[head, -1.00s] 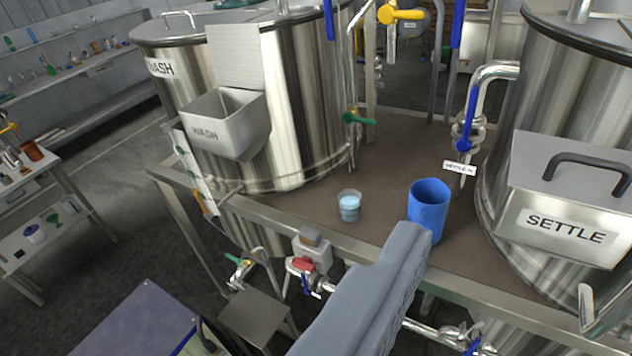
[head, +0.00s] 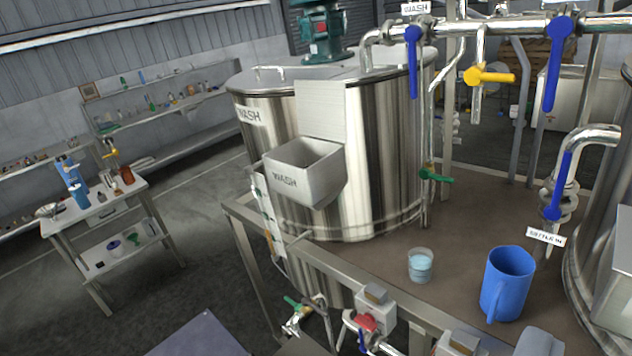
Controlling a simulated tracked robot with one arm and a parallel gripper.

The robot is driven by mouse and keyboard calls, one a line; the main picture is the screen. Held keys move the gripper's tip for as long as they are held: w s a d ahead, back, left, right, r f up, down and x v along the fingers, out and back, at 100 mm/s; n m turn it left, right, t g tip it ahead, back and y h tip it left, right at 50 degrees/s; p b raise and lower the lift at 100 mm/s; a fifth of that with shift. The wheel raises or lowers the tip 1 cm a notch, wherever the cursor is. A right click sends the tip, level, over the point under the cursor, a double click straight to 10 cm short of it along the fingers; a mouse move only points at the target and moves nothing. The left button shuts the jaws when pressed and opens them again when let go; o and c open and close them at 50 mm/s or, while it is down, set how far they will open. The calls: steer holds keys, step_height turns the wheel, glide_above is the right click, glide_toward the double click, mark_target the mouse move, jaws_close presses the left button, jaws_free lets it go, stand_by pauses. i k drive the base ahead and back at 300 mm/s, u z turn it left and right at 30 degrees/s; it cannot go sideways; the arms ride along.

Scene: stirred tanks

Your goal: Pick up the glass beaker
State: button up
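The glass beaker (head: 420,266) stands upright on the brown platform (head: 455,228), in front of the wash tank. It is clear and holds pale blue liquid. A blue jug (head: 508,284) stands to its right and a little nearer, apart from it. Only a grey piece of my gripper (head: 541,342) shows at the bottom edge, below the jug. It is to the right of the beaker and apart from it. Its fingertips are out of the picture, so its opening is hidden.
The steel wash tank (head: 385,150) with its bin (head: 303,172) stands behind and left of the beaker. The settle tank (head: 600,230) is at the right edge. A metal rail and valves (head: 368,322) run along the platform's front. A side table (head: 98,215) stands at left.

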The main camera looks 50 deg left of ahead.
mark_target(421, 259)
steer(key=u, duration=0.7)
steer(key=i, duration=0.85)
steer(key=u, duration=0.95)
